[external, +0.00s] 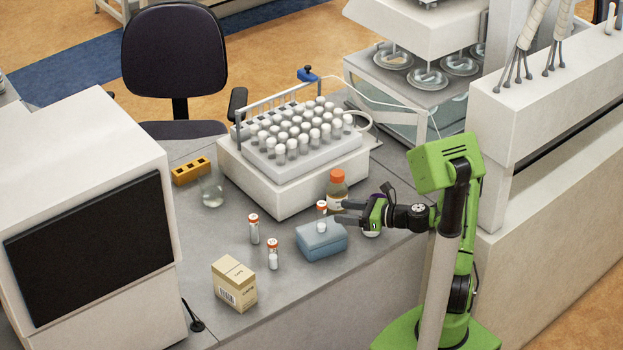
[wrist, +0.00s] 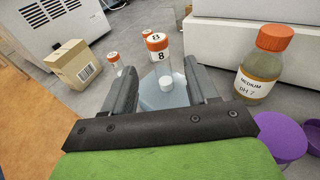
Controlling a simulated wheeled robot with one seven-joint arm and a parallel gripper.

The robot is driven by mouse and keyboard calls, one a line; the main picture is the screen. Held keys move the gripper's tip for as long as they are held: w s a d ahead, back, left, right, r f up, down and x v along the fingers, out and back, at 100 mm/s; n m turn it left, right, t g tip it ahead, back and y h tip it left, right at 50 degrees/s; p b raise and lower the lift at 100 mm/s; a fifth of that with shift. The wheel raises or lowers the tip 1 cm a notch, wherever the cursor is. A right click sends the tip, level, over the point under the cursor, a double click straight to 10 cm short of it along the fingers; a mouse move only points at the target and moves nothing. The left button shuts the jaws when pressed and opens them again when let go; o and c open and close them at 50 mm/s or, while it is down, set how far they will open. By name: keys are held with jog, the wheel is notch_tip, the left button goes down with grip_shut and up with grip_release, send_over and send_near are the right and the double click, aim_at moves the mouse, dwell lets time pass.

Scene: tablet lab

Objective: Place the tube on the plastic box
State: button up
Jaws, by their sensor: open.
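The tube (external: 321,217) has an orange-red cap marked 8 and white contents. It is upright over the top of the blue plastic box (external: 321,243) and looks to be standing on it. My gripper (external: 338,212) is level with the tube and reaches in from the right. In the wrist view the tube (wrist: 162,68) shows between the two dark fingers of my gripper (wrist: 165,85), with a gap on each side. The pale blue box (wrist: 150,97) lies below it, partly hidden by the fingers.
Two similar tubes (external: 254,228) (external: 273,254) stand left of the box, near a carton (external: 235,284). A medium bottle (external: 337,187) stands close behind my gripper. A white machine with a tube rack (external: 290,184) is farther back. Purple round objects (wrist: 281,136) are at the wrist view's right.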

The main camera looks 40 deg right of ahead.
jog(key=s+a+r+n+g+h, duration=0.2)
jog(key=s+a+n+g, duration=0.8)
jog(key=n, duration=0.7)
jog(key=s+d+r+n+t+h, duration=0.1)
jog(key=s+d+r+n+h, duration=0.2)
jog(key=s+n, duration=0.3)
jog(key=s+d+r+n+h, duration=0.3)
jog(key=s+r+n, duration=0.3)
jog(key=s, duration=0.5)
jog(key=shift+d+t+h, duration=0.4)
jog(key=shift+h, duration=0.1)
